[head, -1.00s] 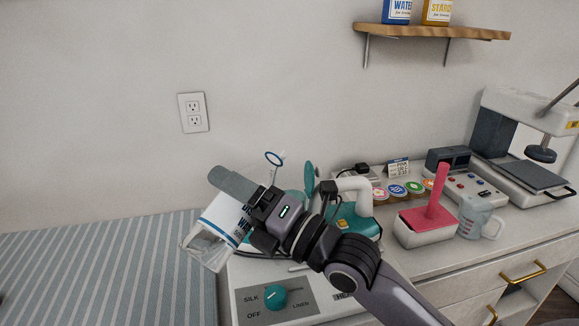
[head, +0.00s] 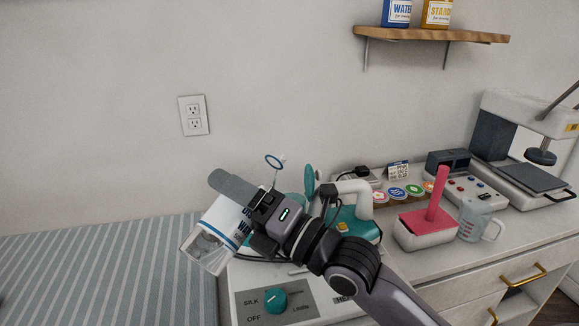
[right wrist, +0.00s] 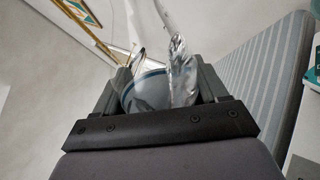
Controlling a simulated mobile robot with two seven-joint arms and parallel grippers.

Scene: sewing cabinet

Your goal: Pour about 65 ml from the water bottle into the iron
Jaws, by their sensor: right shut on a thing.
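My right gripper (head: 250,208) is shut on the water bottle (head: 228,217), a clear bottle with a white and blue label. The bottle is tilted, its clear end at the lower left; the gripper hides part of it. In the right wrist view the bottle (right wrist: 150,92) sits between the fingers, with a clear, shiny shape beside it that I cannot make out. The teal iron (head: 354,226), with a white handle, stands behind my right arm and is partly hidden by it. A teal flap (head: 310,182) stands raised beside it. My left gripper is not in view.
A panel with a teal dial (head: 275,300) lies at the front. A pink-handled tool in a white tray (head: 424,230) and a measuring jug (head: 474,220) stand right of the iron. The striped board (head: 100,270) at left is clear. A wooden shelf (head: 430,34) hangs above.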

